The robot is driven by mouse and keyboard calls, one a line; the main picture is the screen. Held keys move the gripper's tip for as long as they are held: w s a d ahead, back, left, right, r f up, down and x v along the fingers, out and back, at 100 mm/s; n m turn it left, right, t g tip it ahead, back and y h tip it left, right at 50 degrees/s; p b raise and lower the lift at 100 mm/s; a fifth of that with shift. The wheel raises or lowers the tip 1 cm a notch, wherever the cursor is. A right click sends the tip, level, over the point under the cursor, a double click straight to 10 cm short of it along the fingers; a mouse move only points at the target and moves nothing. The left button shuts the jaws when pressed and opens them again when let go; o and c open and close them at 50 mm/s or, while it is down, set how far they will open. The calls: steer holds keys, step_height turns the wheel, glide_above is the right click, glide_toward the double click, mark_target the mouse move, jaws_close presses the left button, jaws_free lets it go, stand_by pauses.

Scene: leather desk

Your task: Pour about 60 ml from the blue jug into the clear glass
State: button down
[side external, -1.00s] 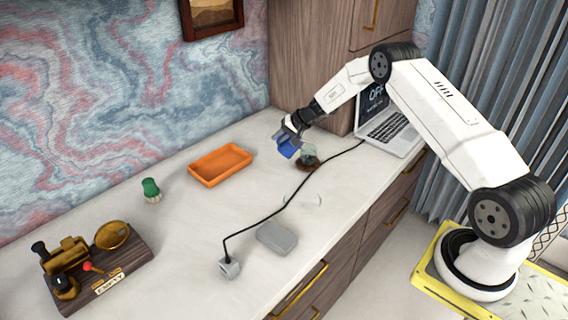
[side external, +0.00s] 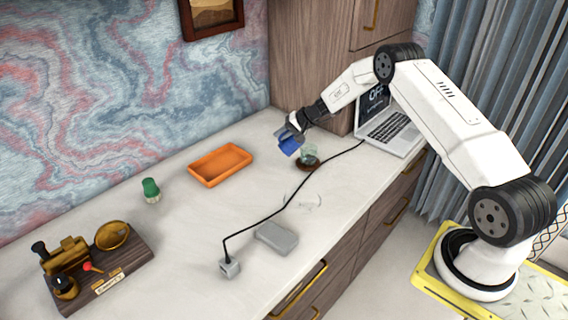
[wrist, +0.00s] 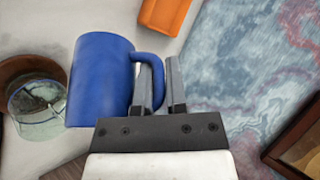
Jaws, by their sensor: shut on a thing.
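The blue jug (side external: 289,147) is held in the air by my gripper (side external: 297,125) and looks tilted in the side view. In the wrist view, the jug (wrist: 100,80) has its handle between the two fingers of my gripper (wrist: 160,82), which is shut on it. The clear glass (side external: 309,152) stands just right of the jug on a round brown coaster (side external: 307,165). The wrist view shows the glass (wrist: 38,108) close to the jug's left side, with the coaster (wrist: 18,70) partly behind it. No stream is visible. I cannot tell the liquid level in either.
An orange tray (side external: 220,165) lies left of the jug. A laptop (side external: 392,130) stands at the right. A black cable crosses the desk to a small grey box (side external: 229,267), near a flat grey block (side external: 277,237). A green item (side external: 151,190) and a brass device (side external: 95,260) stand left.

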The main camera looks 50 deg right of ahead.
steer(key=shift+s+d+r+m+t+y, duration=0.2)
steer(key=shift+d+r+t+y, duration=0.2)
steer(key=shift+r+y, duration=0.2)
steer(key=shift+s+d+r+m+t+y, duration=0.2)
steer(key=shift+d+r+t+y, duration=0.1)
steer(key=shift+r+t+y, duration=0.25)
stand_by(1.1)
steer(key=shift+w+f, duration=0.1)
steer(key=shift+w+a+f+g+h, duration=0.15)
steer(key=shift+a+f+g+h, duration=0.15)
steer(key=shift+a+g+h, duration=0.15)
steer(key=f+h, duration=0.1)
steer(key=a+f+n+g+h, duration=0.1)
steer(key=w+f+g+h, duration=0.1)
steer(key=shift+a+f+h, duration=0.25)
steer(key=shift+a+h, duration=0.1)
steer(key=shift+h, duration=0.05)
steer(key=shift+a+f, duration=0.1)
steer(key=shift+w+a+f+n+g+h, duration=0.2)
steer(key=shift+w+a+f+g+h, duration=0.15)
steer(key=shift+a+f+h, duration=0.2)
steer(key=shift+w+a+f+n+g+h, duration=0.2)
steer(key=shift+a+f+g+h, duration=0.2)
steer(key=shift+a, duration=0.2)
steer(key=shift+w+a+f, duration=0.1)
steer(key=shift+a+f, duration=0.1)
stand_by(1.0)
steer(key=shift+w+a+f+h, duration=0.1)
steer(key=shift+a+f+h, duration=0.15)
steer(key=shift+h, duration=0.1)
